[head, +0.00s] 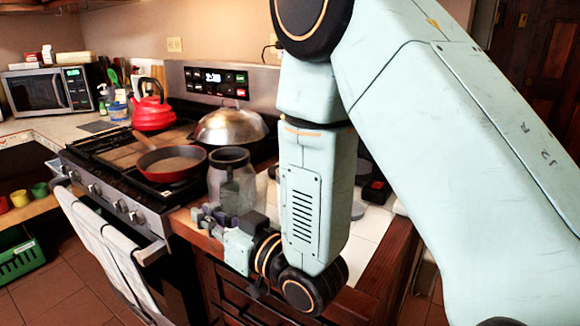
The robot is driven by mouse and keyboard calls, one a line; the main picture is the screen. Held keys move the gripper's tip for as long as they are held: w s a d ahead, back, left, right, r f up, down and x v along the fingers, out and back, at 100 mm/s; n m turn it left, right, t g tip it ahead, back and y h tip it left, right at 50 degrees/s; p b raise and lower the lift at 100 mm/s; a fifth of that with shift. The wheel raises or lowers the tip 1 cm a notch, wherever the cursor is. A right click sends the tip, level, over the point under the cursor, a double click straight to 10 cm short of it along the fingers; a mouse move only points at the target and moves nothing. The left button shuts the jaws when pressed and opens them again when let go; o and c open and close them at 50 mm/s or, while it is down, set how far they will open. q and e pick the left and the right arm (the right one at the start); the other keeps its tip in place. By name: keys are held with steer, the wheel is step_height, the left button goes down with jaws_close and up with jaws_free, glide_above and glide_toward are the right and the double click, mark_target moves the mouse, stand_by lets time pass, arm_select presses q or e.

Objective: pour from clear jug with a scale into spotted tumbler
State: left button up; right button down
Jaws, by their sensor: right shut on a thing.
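A clear jug (231,172) with a dark rim stands upright near the counter's front corner, just right of the stove. My right gripper (222,216) is at its lower part and shut on it. The fingers and wrist cover the jug's lower front. No scale marks can be made out, and I cannot tell whether its base touches the counter. No spotted tumbler can be made out; my right arm hides much of the counter on the right. My left gripper is out of view.
A red frying pan (172,164), a domed metal lid (230,126) and a red kettle (153,108) are on the stove. White towels (112,252) hang from the oven handle. A dark thing with red (376,190) is right of my arm. A microwave (46,90) stands far left.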

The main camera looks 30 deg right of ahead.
steer(key=w+d+r+m+p, duration=0.3)
steer(key=d+r+m+p, duration=0.6)
steer(key=r+m+p, duration=0.2)
step_height(320, 180, up, 2)
steer(key=p, duration=0.4)
steer(key=shift+d+p, duration=0.3)
steer(key=shift+d, duration=0.1)
steer(key=shift+r, duration=0.15)
steer(key=shift+w+d+m, duration=0.15)
steer(key=shift+d+m, duration=0.05)
steer(key=shift+m, duration=0.2)
steer(key=shift+r, duration=0.15)
steer(key=shift+p, duration=0.3)
steer(key=shift+d, duration=0.15)
stand_by(0.5)
